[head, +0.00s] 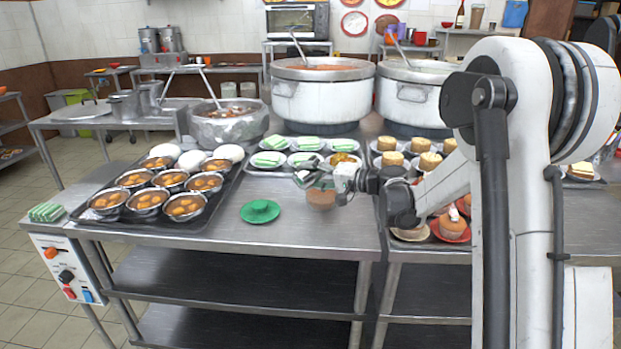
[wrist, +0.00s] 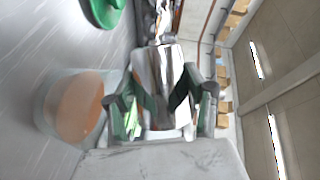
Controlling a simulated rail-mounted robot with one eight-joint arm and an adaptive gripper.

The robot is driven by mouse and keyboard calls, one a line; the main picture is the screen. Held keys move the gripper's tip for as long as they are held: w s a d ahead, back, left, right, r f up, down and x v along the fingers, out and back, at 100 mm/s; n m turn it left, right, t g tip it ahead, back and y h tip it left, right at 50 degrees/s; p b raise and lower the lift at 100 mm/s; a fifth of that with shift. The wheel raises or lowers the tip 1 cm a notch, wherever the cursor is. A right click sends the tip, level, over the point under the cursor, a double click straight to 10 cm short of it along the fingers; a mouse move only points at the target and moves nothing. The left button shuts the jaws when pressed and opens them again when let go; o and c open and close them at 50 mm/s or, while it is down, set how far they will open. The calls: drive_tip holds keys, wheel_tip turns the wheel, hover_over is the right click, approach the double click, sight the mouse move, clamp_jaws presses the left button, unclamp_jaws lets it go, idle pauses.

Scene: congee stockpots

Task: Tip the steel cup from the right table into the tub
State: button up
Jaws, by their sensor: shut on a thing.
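My gripper (head: 312,179) reaches in from the right over the front table. In the wrist view my gripper (wrist: 162,98) is shut on the shiny steel cup (wrist: 158,72), with a finger on each side. In the head view the cup is small and hard to tell from the fingers. A clear tub with orange-brown contents (head: 321,197) stands on the table just below my gripper. In the wrist view the tub (wrist: 72,108) is left of the cup and apart from it. The cup's inside is hidden, and I cannot tell its exact tilt.
A green dish (head: 260,212) lies left of the tub. A black tray (head: 100,220) of several filled bowls is farther left. Plates of green-and-white pieces (head: 270,160) and a large stockpot (head: 322,100) stand behind. Cakes (head: 430,161) are at right. The front table edge is clear.

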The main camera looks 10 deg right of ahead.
drive_tip(key=shift+w+d+f+m+y+b, duration=0.15)
drive_tip(key=shift+f+m+y+b, duration=0.25)
drive_tip(key=shift+m+b, duration=0.3)
drive_tip(key=shift+w+d+r+m+t+y+b, duration=0.15)
drive_tip(key=shift+d+r+m+y+b, duration=0.1)
drive_tip(key=shift+r+m, duration=0.35)
drive_tip(key=shift+d+r+m+t+y+b, duration=0.15)
drive_tip(key=shift+r+m+y+b, duration=0.1)
drive_tip(key=shift+r+m, duration=0.35)
drive_tip(key=shift+w+d+r+m+t+y+b, duration=0.15)
drive_tip(key=shift+m+y+b, duration=0.1)
drive_tip(key=shift+m, duration=0.35)
drive_tip(key=shift+w+d+r+m+t+y+b, duration=0.1)
drive_tip(key=shift+d+m+t+y+b, duration=0.1)
drive_tip(key=shift+m, duration=0.4)
drive_tip(key=shift+s, duration=0.1)
